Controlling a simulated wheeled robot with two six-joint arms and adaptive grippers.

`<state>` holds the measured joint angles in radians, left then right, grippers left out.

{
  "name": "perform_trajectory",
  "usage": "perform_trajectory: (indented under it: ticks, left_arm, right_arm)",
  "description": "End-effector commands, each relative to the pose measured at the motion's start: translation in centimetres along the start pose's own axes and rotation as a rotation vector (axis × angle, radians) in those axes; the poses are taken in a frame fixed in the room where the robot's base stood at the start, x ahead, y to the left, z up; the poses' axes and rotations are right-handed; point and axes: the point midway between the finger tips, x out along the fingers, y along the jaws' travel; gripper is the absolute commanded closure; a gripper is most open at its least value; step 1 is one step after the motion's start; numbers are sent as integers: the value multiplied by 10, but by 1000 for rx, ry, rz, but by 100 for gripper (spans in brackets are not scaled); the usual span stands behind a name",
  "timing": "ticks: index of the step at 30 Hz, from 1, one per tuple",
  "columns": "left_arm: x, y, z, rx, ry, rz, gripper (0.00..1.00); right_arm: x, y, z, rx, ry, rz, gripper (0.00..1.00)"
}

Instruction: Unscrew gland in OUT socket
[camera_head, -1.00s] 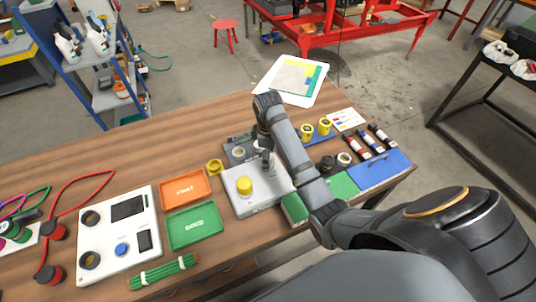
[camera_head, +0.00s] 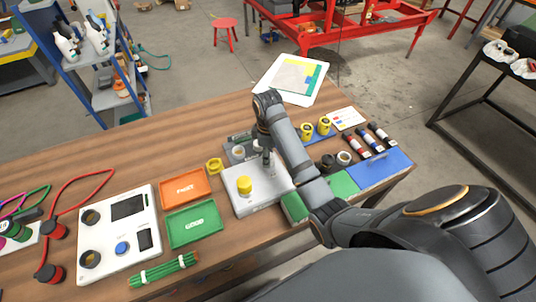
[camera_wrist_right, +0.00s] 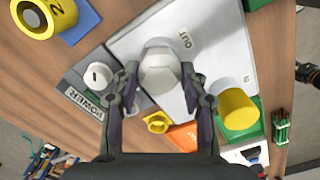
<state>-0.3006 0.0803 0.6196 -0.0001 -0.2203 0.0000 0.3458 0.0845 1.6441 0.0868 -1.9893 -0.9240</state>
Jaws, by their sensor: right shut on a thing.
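A pale grey gland with a hex body (camera_wrist_right: 160,72) sits upright at the OUT label of the white box (camera_wrist_right: 215,35). The box also shows in the head view (camera_head: 262,200). My right gripper (camera_wrist_right: 160,80) is shut on the gland, one finger on each side of it. In the head view my right gripper (camera_head: 268,162) points down over the box, and its fingers largely hide the gland. A yellow cap (camera_head: 244,185) stands on the same box, beside the gripper. My left gripper is not in view.
A yellow hex ring (camera_head: 214,165) lies by the orange tray (camera_head: 186,187), above the green tray (camera_head: 193,224). A grey POWER unit (camera_wrist_right: 80,98) adjoins the box. Yellow cylinders (camera_head: 324,126) stand to the right. Bare wood lies behind the trays.

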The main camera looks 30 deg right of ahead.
Motion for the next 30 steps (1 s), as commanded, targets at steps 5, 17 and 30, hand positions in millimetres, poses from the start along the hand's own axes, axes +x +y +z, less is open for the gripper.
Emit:
perform_trajectory:
  ticks: [5,17,30]
  left_arm:
    - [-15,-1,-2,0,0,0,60]
    - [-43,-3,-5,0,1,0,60]
    - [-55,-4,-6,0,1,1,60]
  right_arm:
    - [-3,-1,0,-75,-1,-3,87]
    - [-3,-1,0,-293,-1,-3,87]
    - [-1,-1,0,-413,0,-2,87]
